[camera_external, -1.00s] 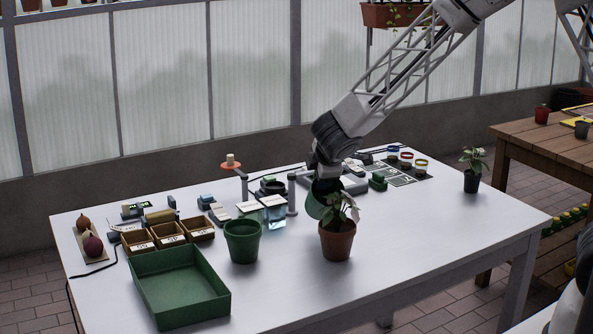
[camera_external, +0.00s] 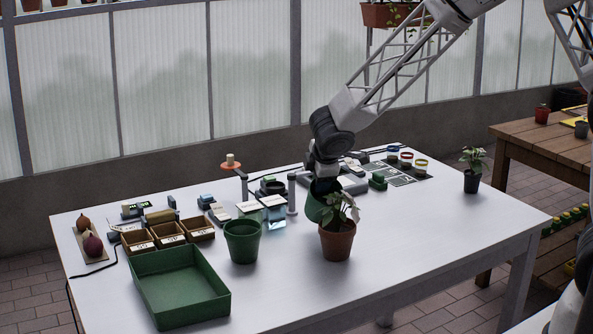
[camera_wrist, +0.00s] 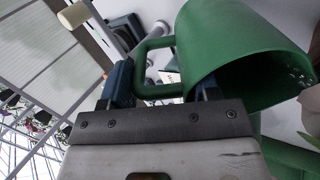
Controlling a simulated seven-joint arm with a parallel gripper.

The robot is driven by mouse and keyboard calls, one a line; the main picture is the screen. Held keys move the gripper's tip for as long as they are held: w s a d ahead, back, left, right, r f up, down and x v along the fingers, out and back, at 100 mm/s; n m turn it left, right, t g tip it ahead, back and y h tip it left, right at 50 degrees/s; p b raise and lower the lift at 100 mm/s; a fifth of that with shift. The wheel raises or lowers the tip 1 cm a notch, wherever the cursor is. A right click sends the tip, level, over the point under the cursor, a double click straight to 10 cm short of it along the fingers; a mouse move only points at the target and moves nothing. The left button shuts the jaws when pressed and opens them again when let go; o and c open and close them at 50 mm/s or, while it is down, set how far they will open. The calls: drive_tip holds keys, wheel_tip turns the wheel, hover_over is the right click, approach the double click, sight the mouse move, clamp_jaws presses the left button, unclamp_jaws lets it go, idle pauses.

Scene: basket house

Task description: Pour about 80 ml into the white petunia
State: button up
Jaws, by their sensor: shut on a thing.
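A green jug (camera_external: 315,207) is held by my gripper (camera_external: 322,182) just behind and left of a terracotta pot (camera_external: 337,243). In the wrist view the jaws (camera_wrist: 160,80) are shut on the handle of the green jug (camera_wrist: 235,45). The jug's mouth faces right there, its inside dark, and I cannot tell how much it holds. A leafy plant (camera_external: 343,206) with pale leaves or blooms grows in the terracotta pot, close to the jug. Another plant with a pale bloom (camera_external: 473,158) stands in a black pot (camera_external: 471,182) at the table's right. No stream of water is visible.
A green pot (camera_external: 242,243) stands left of the terracotta pot. A green tray (camera_external: 180,290) and wooden boxes (camera_external: 170,235) are at the left. A small stand with an orange disc (camera_external: 231,167) and a clear container (camera_external: 274,215) are behind. The right front of the table (camera_external: 420,245) is clear.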

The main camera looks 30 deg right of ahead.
drive_tip(key=shift+w+d+f, duration=0.1)
drive_tip(key=shift+w+f, duration=0.1)
drive_tip(key=shift+w, duration=0.1)
drive_tip(key=shift+w+f+g, duration=0.15)
drive_tip(key=shift+w+g, duration=0.05)
drive_tip(key=shift+g, duration=0.1)
idle(0.5)
drive_tip(key=shift+w+d+f+g+y+b, duration=0.15)
drive_tip(key=shift+w+d+f+g+b, duration=0.1)
drive_tip(key=shift+w+f+g, duration=0.25)
drive_tip(key=shift+w+d+f+g+y+b, duration=0.1)
drive_tip(key=shift+w+f+g+y+b, duration=0.1)
drive_tip(key=shift+w+f+g, duration=0.3)
drive_tip(key=shift+w+d+r+g+b, duration=0.2)
drive_tip(key=shift+w+r+g, duration=0.25)
drive_tip(key=shift+r, duration=0.35)
drive_tip(key=shift+w+d+r+g+b, duration=0.1)
drive_tip(key=shift+w+r+g+b, duration=0.25)
drive_tip(key=shift+r, duration=0.4)
drive_tip(key=shift+w+d+g+y, duration=0.15)
drive_tip(key=shift+w+g+y, duration=0.3)
drive_tip(key=shift+w+g, duration=0.5)
drive_tip(key=shift+s, duration=0.15)
